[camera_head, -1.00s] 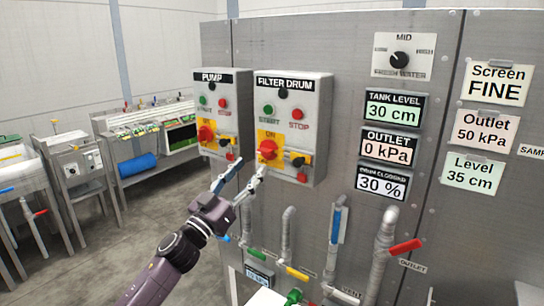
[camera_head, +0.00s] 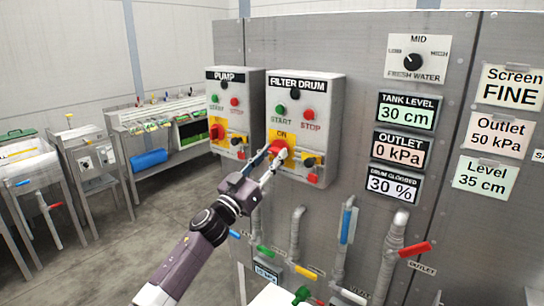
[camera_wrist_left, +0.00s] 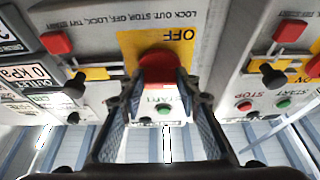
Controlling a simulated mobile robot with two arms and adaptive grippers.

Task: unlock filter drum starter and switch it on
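The filter drum starter (camera_head: 337,110) is a grey box with a green START button, a red STOP button and a red rotary switch (camera_head: 278,148) on a yellow plate. A small black knob (camera_head: 308,161) sits on a yellow strip right of the switch, above a red part (camera_head: 313,178). My left gripper (camera_head: 275,156) is at the rotary switch. In the left wrist view, upside down, the red switch (camera_wrist_left: 160,66) fills the gap between the fingertips, which appear closed on it. The fingers partly hide the switch, so its exact position is unclear. My right gripper is out of view.
The similar pump starter (camera_head: 247,85) is close on the left. Below are pipes with coloured valve handles, including a blue one (camera_head: 347,222) and a red one (camera_head: 414,249). Display panels (camera_head: 406,111) are on the right. Open floor lies to the left.

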